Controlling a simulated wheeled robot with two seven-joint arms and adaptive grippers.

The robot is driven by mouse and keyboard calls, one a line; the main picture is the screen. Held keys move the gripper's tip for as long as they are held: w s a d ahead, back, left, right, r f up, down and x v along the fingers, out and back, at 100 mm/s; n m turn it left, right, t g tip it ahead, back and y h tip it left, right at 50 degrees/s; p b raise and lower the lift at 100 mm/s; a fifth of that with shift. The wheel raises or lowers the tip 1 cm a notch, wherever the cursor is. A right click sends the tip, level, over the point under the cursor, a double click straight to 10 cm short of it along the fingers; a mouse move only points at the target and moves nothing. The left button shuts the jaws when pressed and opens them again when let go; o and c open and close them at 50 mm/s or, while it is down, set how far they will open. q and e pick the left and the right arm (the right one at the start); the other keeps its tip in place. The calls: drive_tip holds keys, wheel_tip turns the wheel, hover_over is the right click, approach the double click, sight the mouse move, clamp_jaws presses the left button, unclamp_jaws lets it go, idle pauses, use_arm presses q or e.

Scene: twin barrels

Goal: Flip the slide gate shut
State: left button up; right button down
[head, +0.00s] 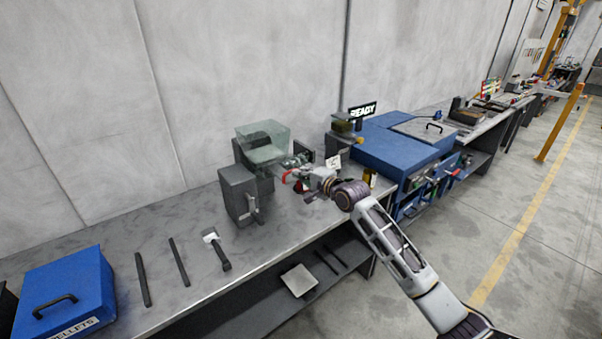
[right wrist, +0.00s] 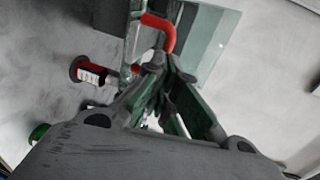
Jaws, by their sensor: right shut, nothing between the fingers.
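The red handle (head: 290,175), which looks like the slide gate's lever, shows beside the clear hopper (head: 264,140) on the grey bench. In the right wrist view the red bent handle (right wrist: 161,28) stands just beyond my fingertips, next to a clear greenish panel (right wrist: 205,45). My right gripper (head: 306,183) is shut and empty, close by the handle; it also shows in the right wrist view (right wrist: 161,62). I cannot tell whether the fingertips touch the handle. The gate plate itself is hard to make out. My left gripper is not in view.
A grey box unit (head: 238,194) stands left of the hopper. A blue pellets box (head: 62,295) and loose tools lie on the left bench. A red labelled cylinder (right wrist: 90,72) is near the fingers.

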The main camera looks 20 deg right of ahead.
sight(290, 175)
drive_tip(key=shift+w+a+f, duration=0.1)
drive_tip(key=shift+w, duration=0.2)
drive_tip(key=shift+r+p+x, duration=0.15)
drive_tip(key=shift+p+x, duration=0.1)
drive_tip(key=shift+x, duration=0.5)
drive_tip(key=shift+r+p+x, duration=0.15)
drive_tip(key=shift+p+x, duration=0.05)
drive_tip(key=shift+x, duration=0.55)
drive_tip(key=shift+r+x, duration=0.15)
drive_tip(key=shift+x, duration=0.75)
drive_tip(key=shift+r+x, duration=0.2)
drive_tip(key=shift+x, duration=0.65)
drive_tip(key=shift+p, duration=0.3)
